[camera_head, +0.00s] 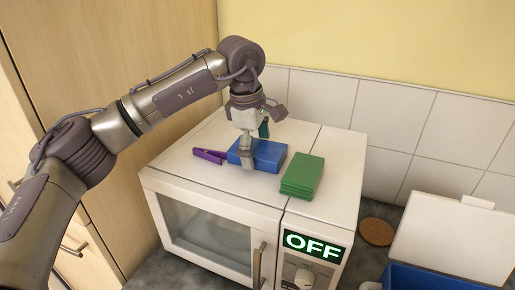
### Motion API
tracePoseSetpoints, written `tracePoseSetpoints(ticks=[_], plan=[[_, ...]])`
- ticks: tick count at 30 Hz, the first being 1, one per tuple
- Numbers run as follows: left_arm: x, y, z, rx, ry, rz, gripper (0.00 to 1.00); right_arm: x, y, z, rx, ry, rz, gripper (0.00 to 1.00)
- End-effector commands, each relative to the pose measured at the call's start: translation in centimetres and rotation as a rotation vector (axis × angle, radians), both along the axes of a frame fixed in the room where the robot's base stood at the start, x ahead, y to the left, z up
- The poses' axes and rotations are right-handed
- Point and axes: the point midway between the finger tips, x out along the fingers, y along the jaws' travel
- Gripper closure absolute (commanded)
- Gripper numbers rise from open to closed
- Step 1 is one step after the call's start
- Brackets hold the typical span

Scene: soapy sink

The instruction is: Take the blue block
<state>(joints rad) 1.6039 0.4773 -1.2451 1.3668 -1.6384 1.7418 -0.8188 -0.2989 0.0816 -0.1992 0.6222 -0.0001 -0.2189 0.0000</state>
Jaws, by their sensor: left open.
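The blue block (268,157) lies flat on top of the white microwave (185,165). My left gripper (249,158) points down at the block's left part, with one finger in front of the block's near side. The gripper is open. Whether its fingers touch the block cannot be told, since the gripper covers part of it. My right gripper does not show.
A purple clothespin-like object (208,156) lies just left of the block. A green block-like stack (303,176) lies close on its right. A blue bin (430,277) with a white lid and a round cork mat (376,232) are at right. Tiled wall stands behind.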

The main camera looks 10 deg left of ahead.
Motion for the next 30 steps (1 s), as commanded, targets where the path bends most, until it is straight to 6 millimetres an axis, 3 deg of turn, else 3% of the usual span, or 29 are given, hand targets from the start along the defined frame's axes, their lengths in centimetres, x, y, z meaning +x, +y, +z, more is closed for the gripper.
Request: tracePoseSetpoints(ticks=[6, 17, 25, 30], plan=[[0.0, 0.0, -0.1, 0.000, -0.001, 0.000, 0.03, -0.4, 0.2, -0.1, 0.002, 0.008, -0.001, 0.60], [0.0, 0.0, -0.1, 0.000, 0.000, 0.000, 0.63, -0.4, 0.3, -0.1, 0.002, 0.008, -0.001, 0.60], [0.0, 0.0, 0.1, -0.001, -0.002, 0.000, 0.63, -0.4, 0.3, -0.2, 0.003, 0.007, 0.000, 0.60], [0.1, -0.1, 1.2, -0.002, -0.005, 0.000, 0.63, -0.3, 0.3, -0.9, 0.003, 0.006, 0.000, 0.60]])
